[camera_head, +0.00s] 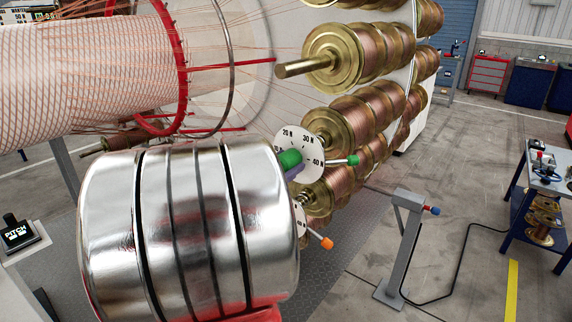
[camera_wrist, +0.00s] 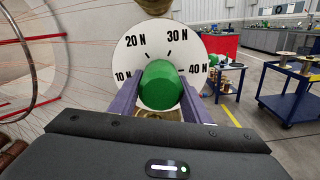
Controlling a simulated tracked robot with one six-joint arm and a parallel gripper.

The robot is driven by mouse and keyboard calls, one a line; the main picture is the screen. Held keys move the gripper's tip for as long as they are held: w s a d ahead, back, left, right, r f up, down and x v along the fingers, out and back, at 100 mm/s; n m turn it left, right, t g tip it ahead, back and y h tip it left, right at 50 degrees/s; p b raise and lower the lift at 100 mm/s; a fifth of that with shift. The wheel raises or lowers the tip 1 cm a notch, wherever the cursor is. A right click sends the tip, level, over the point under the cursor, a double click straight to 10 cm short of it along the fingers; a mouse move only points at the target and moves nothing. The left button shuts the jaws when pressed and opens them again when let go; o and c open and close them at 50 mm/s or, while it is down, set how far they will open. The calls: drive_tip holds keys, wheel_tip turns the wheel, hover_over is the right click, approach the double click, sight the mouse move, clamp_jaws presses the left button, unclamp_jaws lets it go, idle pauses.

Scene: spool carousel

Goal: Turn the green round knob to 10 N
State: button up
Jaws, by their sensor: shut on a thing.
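The green round knob (camera_wrist: 161,86) sits in front of a white dial (camera_wrist: 128,50) marked 10 N, 20 N, 30 N and 40 N. My gripper (camera_wrist: 160,76) has its two purple fingers on either side of the knob, shut on it. The 10 N mark is at the dial's left and 40 N at its right. No pointer on the knob is visible, so I cannot tell its setting. In the head view the green knob (camera_head: 290,158) and dial (camera_head: 312,145) show, with a purple finger just below the knob.
A green-tipped lever (camera_head: 353,160) sticks out right of the dial, and an orange-tipped lever (camera_head: 327,243) below. Brass spools (camera_head: 335,57) line the rack behind. A grey post (camera_head: 405,245) stands at right, with a blue table (camera_head: 540,190) beyond open floor.

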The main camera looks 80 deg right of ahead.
drive_tip(key=shift+m, duration=0.3)
drive_tip(key=o, duration=1)
drive_tip(key=shift+o, duration=0.2)
drive_tip(key=shift+w+a, duration=0.1)
drive_tip(key=shift+a, duration=0.05)
drive_tip(key=v, duration=1.3)
drive_tip(key=shift+a, duration=0.2)
drive_tip(key=shift+w, duration=0.1)
